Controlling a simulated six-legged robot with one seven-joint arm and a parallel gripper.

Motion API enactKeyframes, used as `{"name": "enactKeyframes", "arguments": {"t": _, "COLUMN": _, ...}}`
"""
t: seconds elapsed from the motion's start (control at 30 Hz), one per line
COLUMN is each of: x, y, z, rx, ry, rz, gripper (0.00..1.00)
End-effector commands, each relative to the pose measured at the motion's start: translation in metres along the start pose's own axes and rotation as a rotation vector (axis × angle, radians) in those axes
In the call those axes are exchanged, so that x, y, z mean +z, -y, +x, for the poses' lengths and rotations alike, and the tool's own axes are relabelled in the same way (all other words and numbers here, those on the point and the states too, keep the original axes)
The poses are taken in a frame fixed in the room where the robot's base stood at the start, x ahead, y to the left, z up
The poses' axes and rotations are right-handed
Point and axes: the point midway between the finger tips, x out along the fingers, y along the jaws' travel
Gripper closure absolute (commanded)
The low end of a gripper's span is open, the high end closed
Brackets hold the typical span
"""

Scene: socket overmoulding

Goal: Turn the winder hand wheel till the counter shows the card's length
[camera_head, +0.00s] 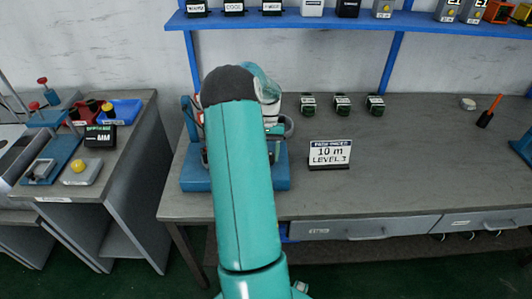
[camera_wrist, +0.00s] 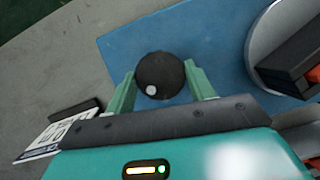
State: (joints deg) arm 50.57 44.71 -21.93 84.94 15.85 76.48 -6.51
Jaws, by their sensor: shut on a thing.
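The winder stands on a blue base (camera_head: 277,181) on the bench, mostly hidden behind my arm in the head view. In the wrist view the blue base (camera_wrist: 120,45) lies below a dark round knob (camera_wrist: 160,70) with a pale spot, which looks like part of the hand wheel. My gripper (camera_wrist: 160,88) is shut on this knob, one green finger on each side. A grey-rimmed round part (camera_wrist: 262,45) is at the right. The white card (camera_head: 330,152) on the bench reads "10 m". I cannot see the counter's reading.
Several small dark green blocks (camera_head: 342,105) stand behind the card. A blue shelf (camera_head: 350,20) with boxes runs above. A left bench holds a blue tray (camera_head: 122,111) and a yellow button (camera_head: 77,166). The bench right of the card is mostly clear.

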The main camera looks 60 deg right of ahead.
Motion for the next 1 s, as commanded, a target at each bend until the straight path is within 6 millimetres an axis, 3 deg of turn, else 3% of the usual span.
{"name": "enactKeyframes", "arguments": {"t": 1.0, "x": 0.0013, "y": -0.0046, "z": -0.0018, "rx": -0.368, "ry": -0.008, "rz": 0.873, "gripper": 0.69}}
